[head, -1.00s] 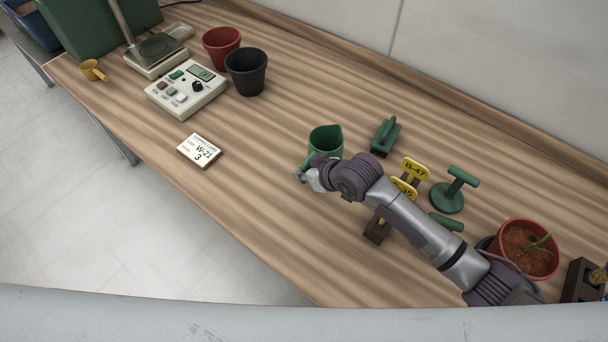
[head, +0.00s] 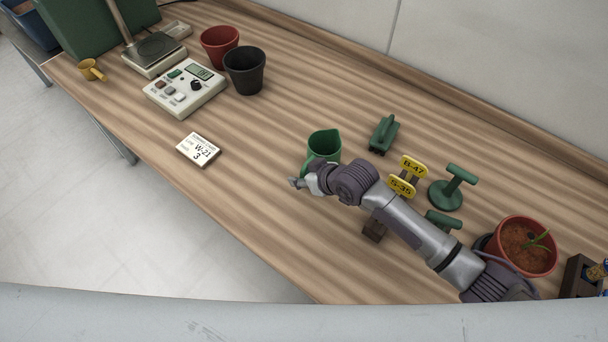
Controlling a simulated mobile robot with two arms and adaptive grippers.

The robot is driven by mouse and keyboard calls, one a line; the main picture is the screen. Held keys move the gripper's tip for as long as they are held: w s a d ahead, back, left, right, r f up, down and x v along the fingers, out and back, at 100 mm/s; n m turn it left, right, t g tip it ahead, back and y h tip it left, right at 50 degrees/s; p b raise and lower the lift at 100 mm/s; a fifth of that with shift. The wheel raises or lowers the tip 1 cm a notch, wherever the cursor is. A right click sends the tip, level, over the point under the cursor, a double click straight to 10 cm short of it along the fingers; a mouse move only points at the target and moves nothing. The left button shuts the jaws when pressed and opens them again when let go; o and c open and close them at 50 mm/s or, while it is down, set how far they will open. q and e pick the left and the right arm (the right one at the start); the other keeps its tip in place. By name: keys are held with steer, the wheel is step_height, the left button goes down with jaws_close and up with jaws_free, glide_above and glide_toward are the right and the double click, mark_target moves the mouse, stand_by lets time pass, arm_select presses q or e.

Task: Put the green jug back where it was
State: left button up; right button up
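The green jug (head: 323,145) is upright at the middle of the bench, its spout toward the upper right and its handle toward the lower left. My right gripper (head: 300,183) is at the handle on the near side of the jug. It appears shut on the handle, though the hand and wrist hide part of the grip and the jug's lower side. I cannot tell whether the jug's base touches the bench. My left gripper is not in view.
A green tool (head: 384,134), yellow tags (head: 412,168) and a green stand (head: 451,188) are right of the jug. A potted plant (head: 522,246) stands far right. The bench (head: 250,190) between is clear.

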steer(key=shift+r, duration=0.25)
steer(key=v, duration=1.2)
steer(key=shift+f, duration=0.2)
